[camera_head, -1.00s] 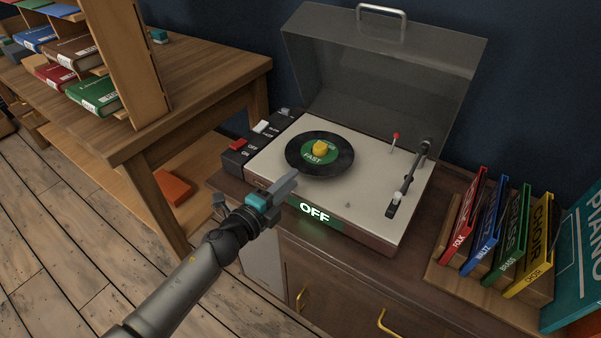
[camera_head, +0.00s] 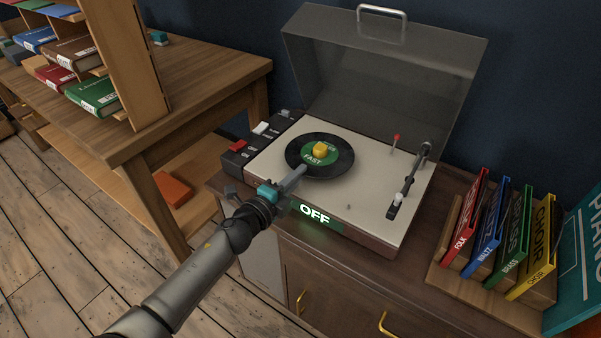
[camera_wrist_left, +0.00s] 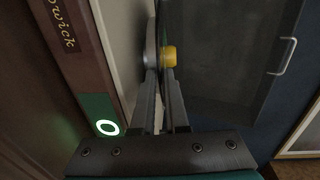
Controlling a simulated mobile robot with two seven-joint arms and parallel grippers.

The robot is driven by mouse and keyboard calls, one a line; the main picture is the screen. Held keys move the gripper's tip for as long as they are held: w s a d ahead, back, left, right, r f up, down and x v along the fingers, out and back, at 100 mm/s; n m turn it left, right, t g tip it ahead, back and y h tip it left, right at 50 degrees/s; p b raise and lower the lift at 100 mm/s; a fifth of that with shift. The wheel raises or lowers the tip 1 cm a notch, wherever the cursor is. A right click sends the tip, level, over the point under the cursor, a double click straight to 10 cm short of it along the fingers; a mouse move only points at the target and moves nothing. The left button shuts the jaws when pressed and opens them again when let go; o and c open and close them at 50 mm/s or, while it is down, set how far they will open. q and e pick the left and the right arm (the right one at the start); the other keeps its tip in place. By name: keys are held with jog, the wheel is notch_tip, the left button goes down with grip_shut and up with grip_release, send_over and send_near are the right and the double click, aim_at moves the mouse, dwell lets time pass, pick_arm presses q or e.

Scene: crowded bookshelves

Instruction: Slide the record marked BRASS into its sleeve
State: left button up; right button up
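A black record (camera_head: 338,168) with a green label lies flat on the turntable. Its label reads FAST; another word there is partly hidden by the yellow centre piece (camera_head: 320,149). The green BRASS sleeve (camera_head: 512,240) stands in the rack at the right. My left gripper (camera_head: 301,172) is at the record's front edge, low over the deck. In the left wrist view a narrow gap shows between its fingers (camera_wrist_left: 161,105), with the record edge-on beyond them; I cannot tell whether they touch it. My right gripper is not in view.
The turntable (camera_head: 374,185) has its clear lid (camera_head: 385,75) raised behind and a lit OFF sign (camera_head: 314,213) in front. The tonearm (camera_head: 408,185) rests at the right. Red FOLK (camera_head: 468,220), blue WALTZ and yellow CHOIR sleeves flank BRASS. A wooden table (camera_head: 190,85) stands left.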

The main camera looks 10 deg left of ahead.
pick_arm(q)
grip_shut()
dwell(0.4)
dwell(0.4)
jog(key=shift+r+p, duration=0.4)
jog(key=shift+p, duration=0.05)
jog(key=shift+r, duration=0.1)
jog(key=shift+r+p, duration=0.4)
jog(key=shift+p, duration=0.1)
jog(key=shift+r, duration=0.2)
jog(key=shift+r+p, duration=0.3)
jog(key=shift+p, duration=0.15)
dwell(0.5)
